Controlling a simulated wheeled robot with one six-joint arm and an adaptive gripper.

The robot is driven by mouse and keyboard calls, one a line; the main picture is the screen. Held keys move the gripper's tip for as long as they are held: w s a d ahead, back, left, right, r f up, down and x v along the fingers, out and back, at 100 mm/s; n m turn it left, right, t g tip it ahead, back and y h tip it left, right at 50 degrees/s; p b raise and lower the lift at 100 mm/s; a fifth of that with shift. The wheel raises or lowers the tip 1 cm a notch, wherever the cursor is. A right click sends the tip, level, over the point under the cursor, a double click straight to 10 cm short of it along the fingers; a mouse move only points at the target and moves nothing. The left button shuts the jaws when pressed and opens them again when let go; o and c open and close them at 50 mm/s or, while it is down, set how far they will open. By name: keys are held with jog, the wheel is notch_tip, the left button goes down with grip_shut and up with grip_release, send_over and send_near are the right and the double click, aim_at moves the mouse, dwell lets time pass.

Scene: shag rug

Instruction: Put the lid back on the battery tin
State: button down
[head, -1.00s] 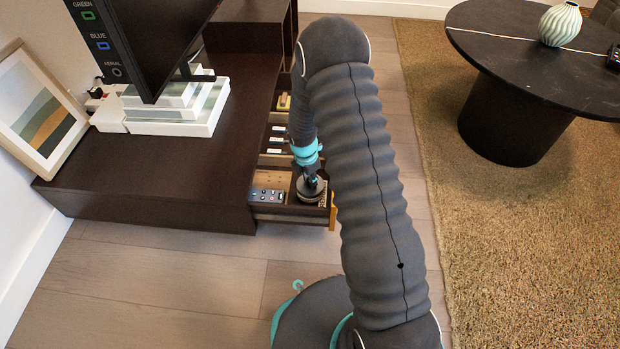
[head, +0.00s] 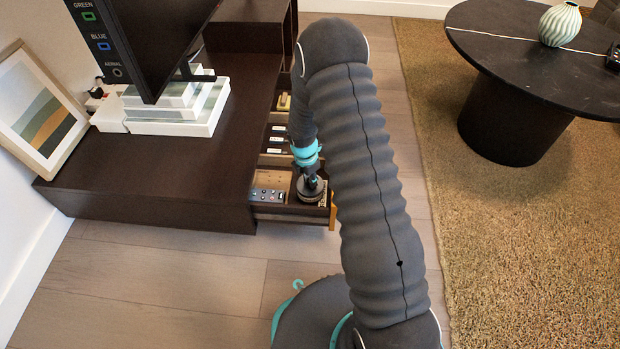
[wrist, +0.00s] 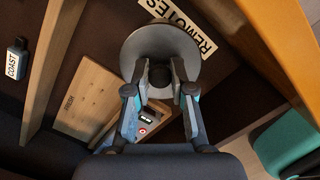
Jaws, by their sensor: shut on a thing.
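My gripper (wrist: 160,88) is shut on the dark knob of a round grey lid (wrist: 139,45). In the head view, my gripper (head: 310,183) points down into the open drawer, with the lid (head: 306,197) beneath its fingertips in the front right compartment. The lid hides what lies directly under it, so I cannot make out the battery tin or tell whether the lid touches it.
The open drawer (head: 290,219) has several compartments. Drawer walls stand close by.

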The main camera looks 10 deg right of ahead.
dwell(0.3)
jog(key=shift+c, duration=2.2)
grip_release()
jog(key=shift+r, duration=0.15)
jog(key=shift+r+p, duration=2.95)
jog(key=shift+r, duration=0.45)
grip_shut()
jog(key=shift+f+b, duration=1.6)
jog(key=shift+f, duration=1.05)
